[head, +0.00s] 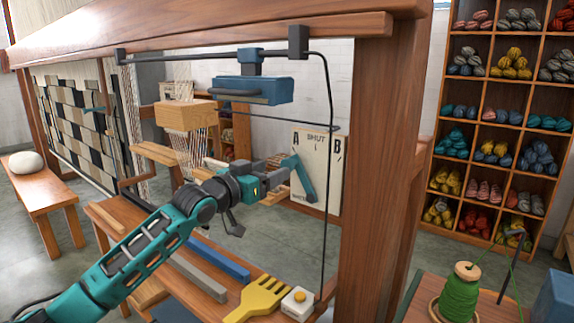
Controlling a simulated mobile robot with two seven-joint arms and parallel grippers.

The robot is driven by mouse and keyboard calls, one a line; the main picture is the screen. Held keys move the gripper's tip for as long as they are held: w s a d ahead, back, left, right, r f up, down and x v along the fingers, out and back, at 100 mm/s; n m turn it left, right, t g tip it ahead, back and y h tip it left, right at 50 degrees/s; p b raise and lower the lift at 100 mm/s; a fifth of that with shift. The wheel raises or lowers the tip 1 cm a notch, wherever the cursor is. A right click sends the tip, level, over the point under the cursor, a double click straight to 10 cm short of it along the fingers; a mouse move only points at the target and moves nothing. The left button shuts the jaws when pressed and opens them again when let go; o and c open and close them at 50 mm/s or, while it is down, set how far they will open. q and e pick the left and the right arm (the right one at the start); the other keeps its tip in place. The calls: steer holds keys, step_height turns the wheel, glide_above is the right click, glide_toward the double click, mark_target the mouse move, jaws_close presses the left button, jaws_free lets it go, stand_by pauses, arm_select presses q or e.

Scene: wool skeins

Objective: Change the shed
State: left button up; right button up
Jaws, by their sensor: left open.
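A white board (333,180) marked A, SHUT and B stands behind the loom's front post. A teal-blue bar (303,181), apparently the shed lever, slants in front of the board's left side, below the A. My left gripper (260,208) is open, just left of this bar, with its dark fingers spread. I cannot tell whether it touches the bar, and the wrist and fingers partly hide the bar's mounting. My right gripper is not in view.
The wooden loom post (380,170) and a thin black rod (329,200) stand close right of the gripper. A yellow comb (262,297) and a white block with a yellow button (297,303) lie on the bench below. A green spool (460,292) stands at lower right.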

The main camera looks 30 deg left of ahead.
mark_target(287, 164)
arm_select(q)
steer(key=shift+w+d, duration=0.15)
steer(key=shift+w, duration=1.65)
steer(key=shift+w+d, duration=0.15)
steer(key=shift+w, duration=1.6)
jaws_close()
